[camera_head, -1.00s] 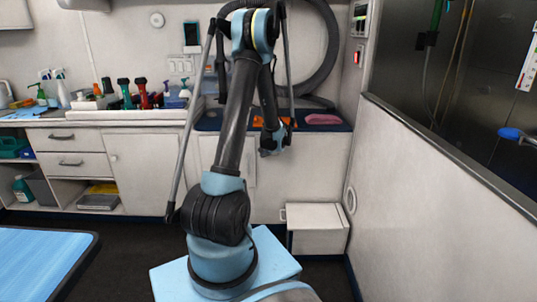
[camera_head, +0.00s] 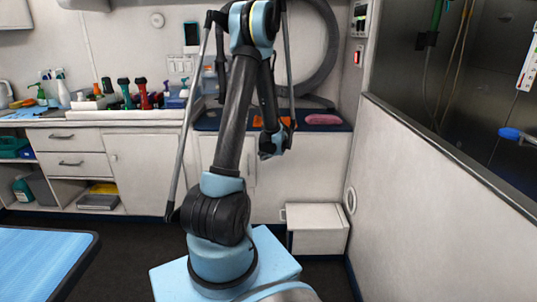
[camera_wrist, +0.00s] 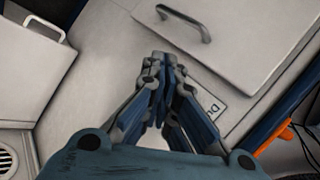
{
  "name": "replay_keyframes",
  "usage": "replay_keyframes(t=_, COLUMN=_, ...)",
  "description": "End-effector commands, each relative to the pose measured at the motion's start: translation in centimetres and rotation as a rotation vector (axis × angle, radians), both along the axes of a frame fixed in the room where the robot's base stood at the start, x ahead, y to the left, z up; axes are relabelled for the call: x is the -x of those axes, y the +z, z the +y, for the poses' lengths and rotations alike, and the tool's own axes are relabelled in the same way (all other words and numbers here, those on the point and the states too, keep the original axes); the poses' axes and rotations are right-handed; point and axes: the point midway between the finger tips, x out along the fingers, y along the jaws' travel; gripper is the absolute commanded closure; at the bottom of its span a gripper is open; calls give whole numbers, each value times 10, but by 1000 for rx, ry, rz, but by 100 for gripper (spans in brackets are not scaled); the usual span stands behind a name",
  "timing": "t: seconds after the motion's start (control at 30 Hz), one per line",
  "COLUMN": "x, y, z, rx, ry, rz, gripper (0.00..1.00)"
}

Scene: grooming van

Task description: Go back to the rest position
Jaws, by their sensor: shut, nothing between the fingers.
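My gripper (camera_wrist: 165,75) is in the wrist view, with its blue-padded fingers closed together and nothing between them. It points toward a white cabinet front with a grey handle (camera_wrist: 185,22) and a partly hidden label (camera_wrist: 213,104). In the head view my arm stands up from its light blue base and folds over at the top. Its wrist end hangs in front of the right counter (camera_head: 325,126), and the fingers themselves are hard to make out there.
A pink item (camera_head: 324,119) and an orange item (camera_wrist: 272,139) lie on the right counter. A white box (camera_head: 317,229) stands on the floor below. A blue-topped table (camera_head: 40,262) is at the lower left. A white partition (camera_head: 440,190) bounds the right side. Bottles and tools line the left counter.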

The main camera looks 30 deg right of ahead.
Motion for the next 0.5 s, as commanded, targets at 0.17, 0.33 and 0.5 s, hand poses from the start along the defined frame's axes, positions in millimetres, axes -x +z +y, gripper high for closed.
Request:
replay_keyframes(t=0.17, x=0, y=0, z=0, rx=0, ry=0, rz=0, gripper=100)
replay_keyframes(t=0.33, x=0, y=1, z=1, rx=1, ry=2, rz=1, gripper=100)
replay_keyframes(t=0.5, x=-4, y=14, z=22, rx=17, ry=49, rz=20, gripper=100)
